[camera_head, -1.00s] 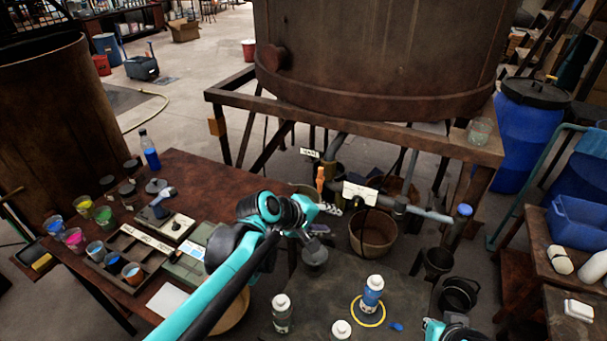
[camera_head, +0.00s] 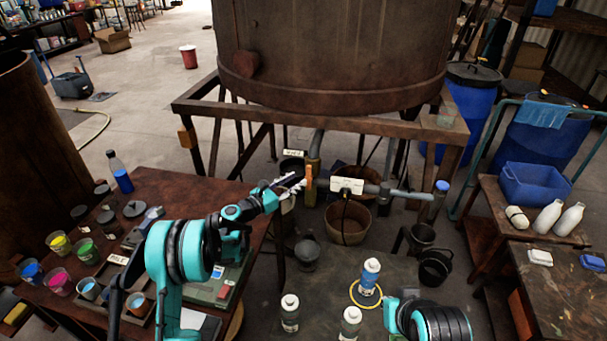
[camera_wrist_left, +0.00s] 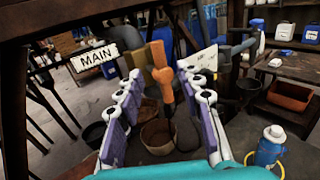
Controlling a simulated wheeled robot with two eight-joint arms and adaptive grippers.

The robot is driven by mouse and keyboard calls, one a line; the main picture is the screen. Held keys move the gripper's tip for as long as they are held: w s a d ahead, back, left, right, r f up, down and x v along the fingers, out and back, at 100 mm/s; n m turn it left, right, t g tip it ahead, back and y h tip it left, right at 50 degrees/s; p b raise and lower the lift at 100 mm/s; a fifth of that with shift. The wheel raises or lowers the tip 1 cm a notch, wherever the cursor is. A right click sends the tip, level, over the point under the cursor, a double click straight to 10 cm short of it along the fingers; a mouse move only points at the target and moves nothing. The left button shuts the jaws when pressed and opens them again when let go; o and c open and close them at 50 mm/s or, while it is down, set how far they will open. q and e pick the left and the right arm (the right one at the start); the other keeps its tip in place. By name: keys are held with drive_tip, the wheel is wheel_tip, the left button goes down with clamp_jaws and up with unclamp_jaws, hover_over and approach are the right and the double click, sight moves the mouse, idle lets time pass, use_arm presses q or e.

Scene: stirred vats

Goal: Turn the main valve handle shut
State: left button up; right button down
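The orange main valve handle (camera_head: 309,178) stands upright on the pipework below the big vat. In the left wrist view the handle (camera_wrist_left: 163,86) shows between my finger pads, with a gap on each side. A white tag reading MAIN (camera_wrist_left: 93,57) hangs to its left; the tag (camera_head: 294,153) also shows small in the head view. My left gripper (camera_head: 292,187) is open, with its fingertips close to the handle on its left side. I cannot tell whether they touch it. My right arm (camera_head: 430,318) is at the bottom edge, and its fingers do not show.
A horizontal pipe (camera_head: 405,193) with a white label (camera_head: 346,186) runs right from the valve. A brown bucket (camera_head: 347,222) stands below. Several bottles, one a blue-and-white bottle (camera_head: 370,275) by a yellow ring, stand on the dark surface in front. The cluttered brown table (camera_head: 190,170) is at left.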

sight(309, 176)
use_arm(q)
drive_tip(key=b+x, duration=0.1)
drive_tip(key=x, duration=0.6)
drive_tip(key=shift+d+b, duration=0.1)
drive_tip(key=shift+b, duration=0.2)
clamp_jaws()
